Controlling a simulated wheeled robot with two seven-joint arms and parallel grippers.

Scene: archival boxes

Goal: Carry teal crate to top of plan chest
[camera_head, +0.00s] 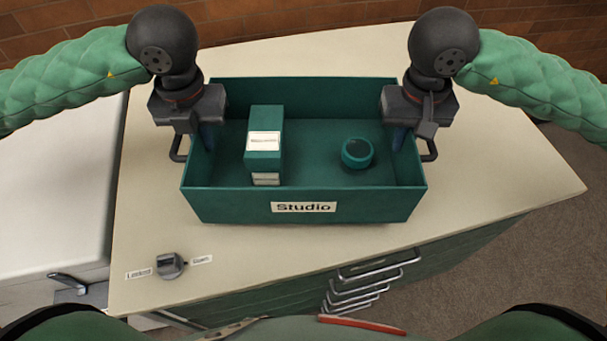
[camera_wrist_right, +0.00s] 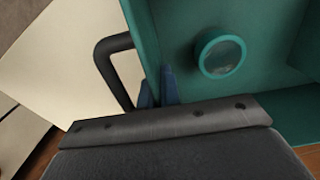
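The teal crate (camera_head: 304,207), labelled "Studio", is upright and level over the pale top of the plan chest (camera_head: 480,160). A narrow shadow shows under its front; I cannot tell for sure whether it touches the top. My left gripper (camera_head: 206,137) is at the crate's left wall, a blue finger showing inside; it appears shut on that wall. My right gripper (camera_head: 399,138) is shut on the right wall. In the right wrist view its blue fingers (camera_wrist_right: 158,90) straddle the wall (camera_wrist_right: 142,30), beside the dark side handle (camera_wrist_right: 104,70).
Inside the crate are a teal box (camera_head: 264,160) with white labels and a round teal container (camera_head: 357,153). A dark knob (camera_head: 169,265) with labels sits at the chest top's front left. A white cabinet (camera_head: 55,190) is at left. A brick wall (camera_head: 300,18) is behind.

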